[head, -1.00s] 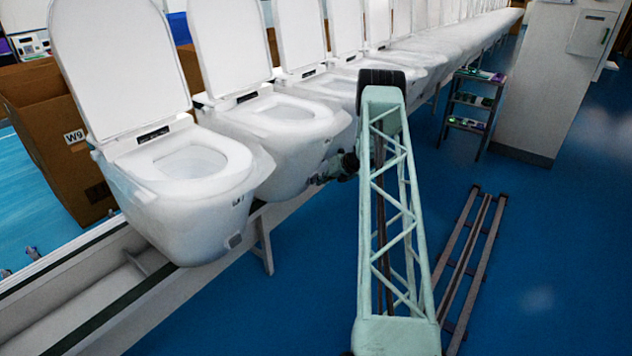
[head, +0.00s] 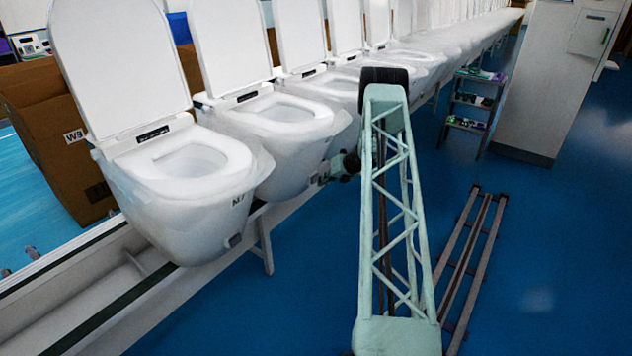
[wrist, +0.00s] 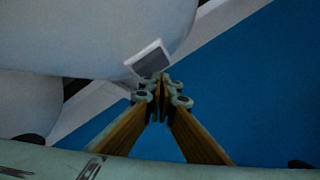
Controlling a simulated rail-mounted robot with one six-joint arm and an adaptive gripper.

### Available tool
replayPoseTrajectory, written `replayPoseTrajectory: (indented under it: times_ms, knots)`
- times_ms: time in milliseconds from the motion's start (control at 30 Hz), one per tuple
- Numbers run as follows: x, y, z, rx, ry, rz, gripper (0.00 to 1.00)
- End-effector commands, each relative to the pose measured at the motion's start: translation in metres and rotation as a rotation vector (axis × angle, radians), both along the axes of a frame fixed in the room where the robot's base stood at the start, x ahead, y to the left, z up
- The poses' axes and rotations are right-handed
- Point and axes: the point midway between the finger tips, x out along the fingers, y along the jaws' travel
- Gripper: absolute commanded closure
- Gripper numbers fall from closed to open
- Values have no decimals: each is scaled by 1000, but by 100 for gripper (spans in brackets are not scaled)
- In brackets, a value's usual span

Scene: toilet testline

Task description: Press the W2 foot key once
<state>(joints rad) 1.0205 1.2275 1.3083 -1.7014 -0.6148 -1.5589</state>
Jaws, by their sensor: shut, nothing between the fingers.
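In the wrist view, a small grey pad in a white frame (wrist: 150,60), which looks like a foot key, sits at the lower edge of a white toilet bowl (wrist: 90,35). No W2 label is readable. My gripper (wrist: 159,80) is shut and empty. Its fingertips are just below the pad in the picture; I cannot tell whether they touch it. In the head view, my gripper (head: 323,178) is small and dark, beside the lower front of the second toilet (head: 285,150), partly hidden by my arm.
The nearest toilet (head: 175,205) has a dark key (head: 235,240) low on its front. More toilets run back along a white line frame (head: 110,290). A small shelf rack (head: 470,110) and open blue floor are at right.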

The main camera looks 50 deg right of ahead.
Motion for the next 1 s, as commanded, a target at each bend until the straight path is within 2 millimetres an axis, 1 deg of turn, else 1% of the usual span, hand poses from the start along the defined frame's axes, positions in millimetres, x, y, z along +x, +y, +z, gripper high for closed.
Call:
replayPoseTrajectory:
  times_ms: [167,633,1000]
  knots:
    - [-4,0,0,0,-1,0,100]
    - [-7,-1,1,0,-1,0,100]
    - [-27,-2,0,-1,-1,-2,100]
